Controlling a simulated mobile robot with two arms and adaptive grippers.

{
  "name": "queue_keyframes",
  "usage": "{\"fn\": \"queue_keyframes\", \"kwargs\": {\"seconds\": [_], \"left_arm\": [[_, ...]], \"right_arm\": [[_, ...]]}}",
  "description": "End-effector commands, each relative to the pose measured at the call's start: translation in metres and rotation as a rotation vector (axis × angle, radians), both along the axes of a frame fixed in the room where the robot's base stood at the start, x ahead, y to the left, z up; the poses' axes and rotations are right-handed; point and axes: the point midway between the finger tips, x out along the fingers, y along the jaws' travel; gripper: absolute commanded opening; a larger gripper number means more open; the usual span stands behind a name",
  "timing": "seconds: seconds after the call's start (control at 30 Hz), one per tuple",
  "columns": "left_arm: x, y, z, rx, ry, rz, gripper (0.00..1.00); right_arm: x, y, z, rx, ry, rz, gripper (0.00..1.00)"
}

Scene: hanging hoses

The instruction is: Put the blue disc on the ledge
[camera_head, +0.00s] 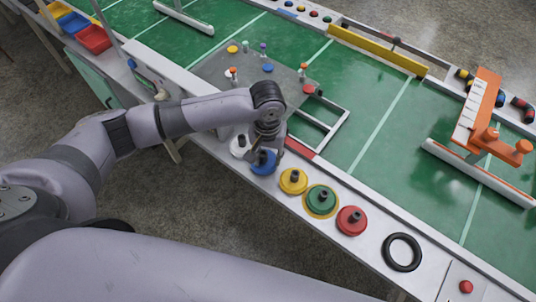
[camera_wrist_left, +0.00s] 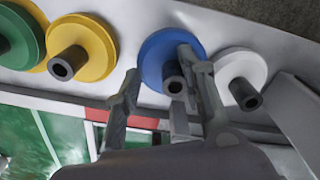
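The blue disc (camera_head: 263,167) has a dark central knob. It lies on the white ledge (camera_head: 376,236) along the near edge of the green table, between a white disc (camera_head: 240,146) and a yellow disc (camera_head: 293,180). My left gripper (camera_head: 263,150) is right above the blue disc, pointing down. In the left wrist view the gripper (camera_wrist_left: 160,62) is open, its fingers spread. The blue disc (camera_wrist_left: 155,58) is ahead of it, its knob between the fingers and nearer the right finger. That finger covers part of the disc; whether it touches cannot be told. My right gripper is out of view.
Along the ledge are a green disc (camera_head: 321,200) with yellow beneath it, a red disc (camera_head: 351,220), a black ring (camera_head: 402,252) and a red button (camera_head: 466,286). A grey plate (camera_head: 250,62) with small pegs is behind the gripper. An orange fixture (camera_head: 483,110) stands right.

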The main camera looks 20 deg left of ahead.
Motion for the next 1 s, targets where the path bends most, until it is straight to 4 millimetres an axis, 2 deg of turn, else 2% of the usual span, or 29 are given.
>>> {"fn": "queue_keyframes", "kwargs": {"seconds": [0.33,0.47,0.8,1.0], "left_arm": [[0.000,0.000,0.000,0.000,0.000,0.000,0.37],[0.000,0.000,0.010,-0.001,-0.001,0.000,0.37],[0.001,0.000,0.080,-0.002,-0.004,-0.001,0.37],[0.000,0.000,0.111,-0.002,-0.001,0.000,0.37]], "right_arm": [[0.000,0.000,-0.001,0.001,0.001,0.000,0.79],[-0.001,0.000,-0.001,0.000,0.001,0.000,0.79],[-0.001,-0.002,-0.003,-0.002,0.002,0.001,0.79],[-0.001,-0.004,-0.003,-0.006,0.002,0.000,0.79]]}}
